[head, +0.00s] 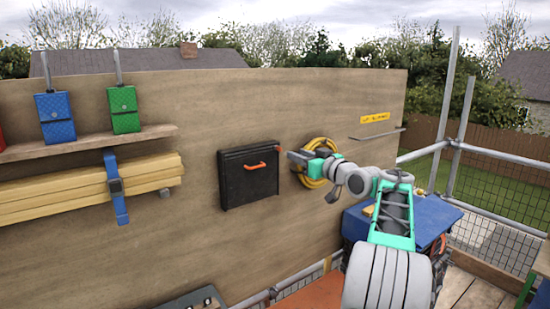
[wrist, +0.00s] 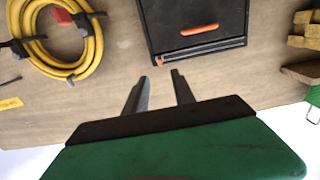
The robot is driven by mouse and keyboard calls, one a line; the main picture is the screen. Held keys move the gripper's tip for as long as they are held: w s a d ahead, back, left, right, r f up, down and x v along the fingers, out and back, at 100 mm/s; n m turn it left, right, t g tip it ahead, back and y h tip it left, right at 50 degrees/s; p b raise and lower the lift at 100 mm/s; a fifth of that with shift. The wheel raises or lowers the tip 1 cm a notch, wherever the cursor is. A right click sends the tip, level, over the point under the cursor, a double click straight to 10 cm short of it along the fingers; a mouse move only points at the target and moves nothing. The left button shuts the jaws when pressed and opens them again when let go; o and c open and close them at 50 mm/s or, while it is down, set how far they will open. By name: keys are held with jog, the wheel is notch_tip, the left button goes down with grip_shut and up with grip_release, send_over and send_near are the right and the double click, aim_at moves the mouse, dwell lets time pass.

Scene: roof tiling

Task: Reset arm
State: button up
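My gripper (head: 297,157) is at the end of my raised arm, in front of the board, between the black case and the yellow coil in the head view. In the wrist view my gripper (wrist: 160,75) shows two grey fingers standing apart with nothing between them. A green body with a dark edge fills the bottom of that view and hides the finger bases. The black case (head: 248,188) with an orange handle hangs on the board; it also shows in the wrist view (wrist: 194,15). The yellow coil (head: 318,182) is partly hidden behind my arm.
The wooden board (head: 225,105) spans the scene. A shelf (head: 85,147) holds a blue box (head: 56,118) and a green box (head: 122,108). Strapped yellow planks (head: 60,197) hang below. A blue box-like unit (head: 428,218) and metal scaffold poles (head: 444,115) stand at right.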

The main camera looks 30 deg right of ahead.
jog(key=s+d+f+m+g+h, duration=0.1)
jog(key=s+d+f+g, duration=0.1)
jog(key=f, duration=0.5)
jog(key=s+d+f+m+g, duration=0.1)
jog(key=s+f+m+g, duration=0.15)
jog(key=f, duration=0.45)
jog(key=s+d+f+m+g+h, duration=0.1)
jog(key=d+f+g, duration=0.15)
jog(key=f, duration=0.45)
jog(key=s+a+f+m+g+y, duration=0.1)
jog(key=s+a+f+m+g, duration=0.4)
jog(key=s+f, duration=0.95)
jog(key=s+a+n+g, duration=0.15)
jog(key=s+a, duration=0.25)
jog(key=a, duration=0.4)
jog(key=s+a+f+n+g, duration=0.15)
jog(key=s+a, duration=0.25)
jog(key=a, duration=0.5)
jog(key=s+a+r+g, duration=0.1)
jog(key=s+a+g, duration=0.25)
jog(key=a, duration=0.45)
jog(key=w+a+r+n+t, duration=0.1)
jog(key=a+r+n+t, duration=0.1)
jog(key=a, duration=0.5)
jog(key=w+a+r+n+t, duration=0.2)
jog(key=a+r+n, duration=0.2)
jog(key=a, duration=0.3)
jog(key=shift+a+r, duration=0.3)
jog(key=shift+r, duration=0.2)
